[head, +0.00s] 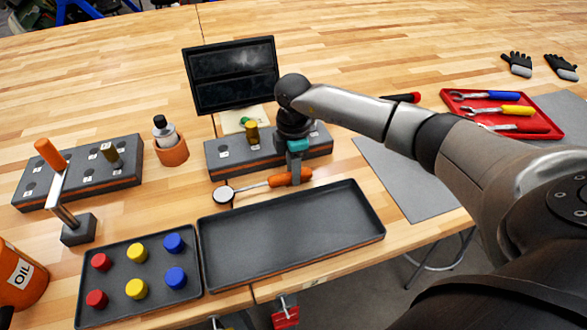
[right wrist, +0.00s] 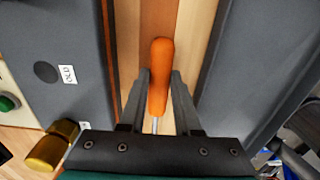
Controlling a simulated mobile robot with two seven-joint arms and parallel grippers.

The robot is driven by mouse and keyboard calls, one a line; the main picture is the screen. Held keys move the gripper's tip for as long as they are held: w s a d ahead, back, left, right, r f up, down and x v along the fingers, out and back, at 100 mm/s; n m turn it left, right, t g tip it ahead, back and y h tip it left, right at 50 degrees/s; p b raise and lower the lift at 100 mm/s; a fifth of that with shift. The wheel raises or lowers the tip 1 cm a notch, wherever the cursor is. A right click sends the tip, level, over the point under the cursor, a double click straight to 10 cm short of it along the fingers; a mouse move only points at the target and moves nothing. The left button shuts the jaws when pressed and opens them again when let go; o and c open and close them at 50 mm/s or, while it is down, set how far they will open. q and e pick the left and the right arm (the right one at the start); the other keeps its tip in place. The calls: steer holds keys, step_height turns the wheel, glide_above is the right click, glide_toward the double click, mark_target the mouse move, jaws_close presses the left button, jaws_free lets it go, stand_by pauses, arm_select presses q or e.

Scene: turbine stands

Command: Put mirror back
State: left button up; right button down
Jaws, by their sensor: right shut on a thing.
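The inspection mirror has a round head (head: 223,193), a thin rod and an orange handle (head: 290,178). It lies across the strip between the grey block and the empty black tray, its head pointing left. My right gripper (head: 294,176) is shut on the orange handle. In the right wrist view, the handle (right wrist: 160,75) is between the two fingers (right wrist: 157,90), with the wooden table behind it; the mirror head is out of sight there. Whether the mirror touches the table is unclear. My left gripper is not in view.
The grey block (head: 227,163) holds a brass piece (head: 252,133). The empty black tray (head: 290,238) is in front. A tray of coloured caps (head: 120,312), another grey block (head: 125,180) and an orange-handled tool (head: 50,155) are left. A dark screen (head: 232,75) stands behind.

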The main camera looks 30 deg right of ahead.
steer(key=shift+f, duration=0.3)
steer(key=shift+c, duration=1.9)
jaws_free()
steer(key=shift+r, duration=0.2)
step_height(320, 180, up, 7)
steer(key=p, duration=0.6)
steer(key=shift+p, duration=0.35)
steer(key=shift+f, duration=0.15)
steer(key=shift+s, duration=0.1)
